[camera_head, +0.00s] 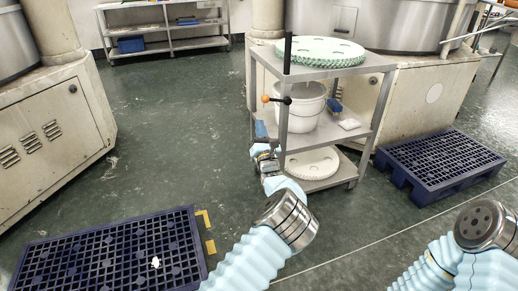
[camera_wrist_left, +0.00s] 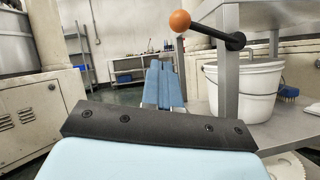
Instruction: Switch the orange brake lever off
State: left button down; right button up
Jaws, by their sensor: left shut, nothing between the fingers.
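The brake lever's orange ball knob (camera_head: 265,99) sits on the end of a short black arm that points left, nearly level, from a hub on the grey cart's front post. In the left wrist view the orange knob (camera_wrist_left: 180,20) is at the top, with its arm sloping down right to the black hub (camera_wrist_left: 235,41). My left gripper (camera_head: 260,128) is just below the knob in the head view, apart from it. Its blue fingers (camera_wrist_left: 160,68) are shut and empty. My right gripper is out of view; only part of my right arm shows.
The grey cart (camera_head: 328,73) carries a white bucket (camera_head: 301,113) and pale toothed discs (camera_head: 320,50). A tall black-topped post rises at its front corner. Dark blue pallets (camera_head: 440,165) lie right and front left (camera_head: 110,250). Green floor left of the cart is clear.

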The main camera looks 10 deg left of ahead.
pick_arm(q)
jog(key=v, duration=0.7)
jog(key=shift+s, duration=0.4)
jog(key=shift+a, duration=0.15)
